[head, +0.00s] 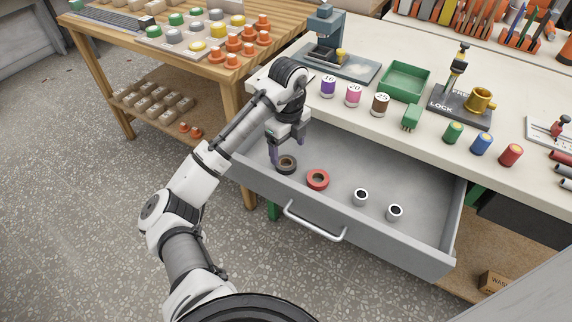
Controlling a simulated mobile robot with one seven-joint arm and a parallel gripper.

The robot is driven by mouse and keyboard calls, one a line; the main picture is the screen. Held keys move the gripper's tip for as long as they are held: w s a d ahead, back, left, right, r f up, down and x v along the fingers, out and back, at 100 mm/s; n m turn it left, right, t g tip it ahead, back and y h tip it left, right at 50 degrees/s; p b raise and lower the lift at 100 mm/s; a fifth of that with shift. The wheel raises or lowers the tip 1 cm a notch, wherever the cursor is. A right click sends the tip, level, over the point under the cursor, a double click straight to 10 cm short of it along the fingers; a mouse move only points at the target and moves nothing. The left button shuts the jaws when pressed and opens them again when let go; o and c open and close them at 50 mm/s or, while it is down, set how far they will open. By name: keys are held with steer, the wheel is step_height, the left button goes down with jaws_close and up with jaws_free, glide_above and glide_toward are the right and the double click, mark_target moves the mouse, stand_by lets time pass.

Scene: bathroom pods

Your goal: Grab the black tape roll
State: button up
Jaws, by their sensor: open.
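The black tape roll (287,165) lies flat in the left part of an open grey drawer (405,245). It shows a brownish inner ring. My gripper (288,152) points down into the drawer, right at the black roll. Its purple fingers are open, one to the left of the roll. The other finger is less clear, near the roll's upper right. I cannot tell whether the fingers touch the roll. A red tape roll (318,180) lies just to the right of the black one, apart from it.
The drawer's front wall and handle (313,225) face me. The workbench (345,110) above holds coloured spools, a green tray (404,80) and tools. A wooden table (175,50) stands at the left.

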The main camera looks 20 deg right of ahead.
mark_target(286, 163)
steer(key=shift+w+a+f, duration=0.1)
steer(key=shift+w+f, duration=0.05)
steer(key=shift+f, duration=1.3)
steer(key=shift+w+a+f, duration=0.1)
steer(key=shift+f, duration=1.35)
steer(key=shift+c, duration=0.3)
steer(key=c, duration=1)
